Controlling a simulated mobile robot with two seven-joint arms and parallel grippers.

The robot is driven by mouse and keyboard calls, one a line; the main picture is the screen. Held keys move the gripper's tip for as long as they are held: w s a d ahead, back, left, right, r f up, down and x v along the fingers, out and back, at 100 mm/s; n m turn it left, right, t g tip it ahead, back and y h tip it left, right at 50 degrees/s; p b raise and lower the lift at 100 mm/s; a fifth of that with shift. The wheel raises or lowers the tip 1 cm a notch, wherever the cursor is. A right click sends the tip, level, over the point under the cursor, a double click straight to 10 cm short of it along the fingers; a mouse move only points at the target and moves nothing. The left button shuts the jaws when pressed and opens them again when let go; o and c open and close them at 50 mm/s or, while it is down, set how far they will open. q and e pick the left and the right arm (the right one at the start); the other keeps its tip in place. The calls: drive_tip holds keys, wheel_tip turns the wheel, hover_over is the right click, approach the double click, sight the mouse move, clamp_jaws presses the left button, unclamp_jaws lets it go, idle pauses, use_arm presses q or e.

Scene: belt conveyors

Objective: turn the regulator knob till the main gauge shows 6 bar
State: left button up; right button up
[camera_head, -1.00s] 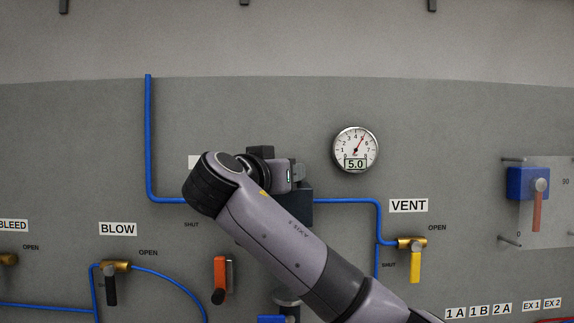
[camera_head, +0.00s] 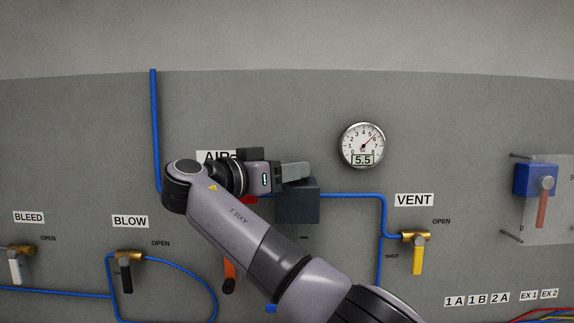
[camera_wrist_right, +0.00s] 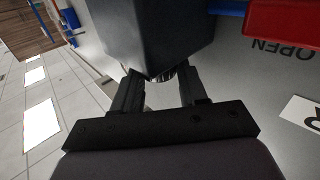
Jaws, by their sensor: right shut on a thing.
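The main gauge (camera_head: 362,145) is a round white dial on the panel; its digital readout shows 5.5. The regulator (camera_head: 297,205) is a dark box on the blue pipe, below and left of the gauge. My right gripper (camera_head: 296,171) is at the top of the regulator. In the right wrist view the fingers (camera_wrist_right: 160,88) reach the regulator body (camera_wrist_right: 150,35) and are shut on the knob (camera_wrist_right: 167,74), which shows only in part between them. In the head view the gripper hides the knob. My left gripper is not in view.
The VENT valve (camera_head: 417,247) with a yellow lever is at the lower right. BLOW (camera_head: 125,265) and BLEED (camera_head: 15,262) valves are at the lower left. A red handle (camera_wrist_right: 283,17) is close to the gripper. My right arm partly covers the AIR label (camera_head: 218,156) and an orange lever (camera_head: 229,276).

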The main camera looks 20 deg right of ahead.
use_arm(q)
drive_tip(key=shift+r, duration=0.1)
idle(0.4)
use_arm(e)
drive_tip(key=o, duration=1.1)
drive_tip(key=shift+d, duration=0.1)
drive_tip(key=shift+c, duration=0.2)
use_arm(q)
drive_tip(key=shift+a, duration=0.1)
